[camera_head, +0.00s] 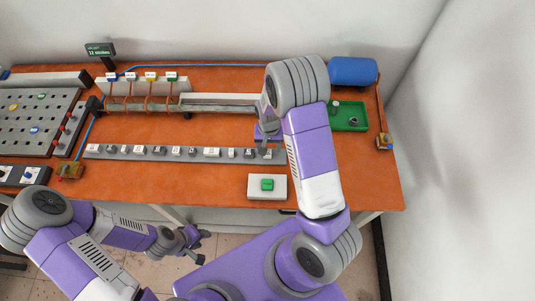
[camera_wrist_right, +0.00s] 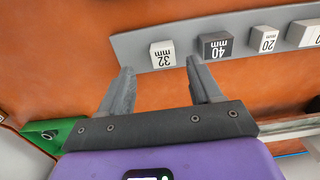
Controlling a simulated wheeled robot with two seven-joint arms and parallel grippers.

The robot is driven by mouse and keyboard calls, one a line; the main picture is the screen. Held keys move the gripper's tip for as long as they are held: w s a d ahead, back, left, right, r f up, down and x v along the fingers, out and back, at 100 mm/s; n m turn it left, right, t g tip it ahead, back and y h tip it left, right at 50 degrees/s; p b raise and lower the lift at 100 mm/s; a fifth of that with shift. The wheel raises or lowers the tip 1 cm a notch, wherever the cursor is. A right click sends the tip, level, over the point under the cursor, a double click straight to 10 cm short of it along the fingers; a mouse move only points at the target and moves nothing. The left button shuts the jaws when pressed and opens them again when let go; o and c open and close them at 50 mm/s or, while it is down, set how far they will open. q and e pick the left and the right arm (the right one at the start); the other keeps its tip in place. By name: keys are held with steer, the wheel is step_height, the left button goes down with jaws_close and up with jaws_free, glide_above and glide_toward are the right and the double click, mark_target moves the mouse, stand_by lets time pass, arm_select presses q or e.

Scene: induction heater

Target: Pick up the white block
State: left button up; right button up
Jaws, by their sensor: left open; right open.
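A white block marked 32 mm (camera_wrist_right: 162,55) sits at the end of a grey strip (camera_wrist_right: 130,42) in the right wrist view. My right gripper (camera_wrist_right: 160,78) is open and empty, with its fingertips just short of the block and on either side of it. In the head view my right gripper (camera_head: 265,146) is over the right end of the block row, partly hidden by its arm. Other white blocks, such as the one marked 20 mm (camera_wrist_right: 263,40), stand in the same row. My left gripper (camera_head: 190,241) is open and empty, low in front of the table.
A dark block marked 40 mm (camera_wrist_right: 215,46) stands close beside the 32 mm block. A white box with a green button (camera_head: 267,185) is near the table's front edge. A green tray (camera_head: 348,122) and a blue cylinder (camera_head: 353,71) are at the right. The induction heater rig (camera_head: 150,90) is behind.

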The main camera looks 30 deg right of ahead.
mark_target(268, 152)
step_height(268, 152, down, 4)
steer(key=shift+w+a+f, duration=0.15)
steer(key=shift+c, duration=0.5)
steer(key=c, duration=1)
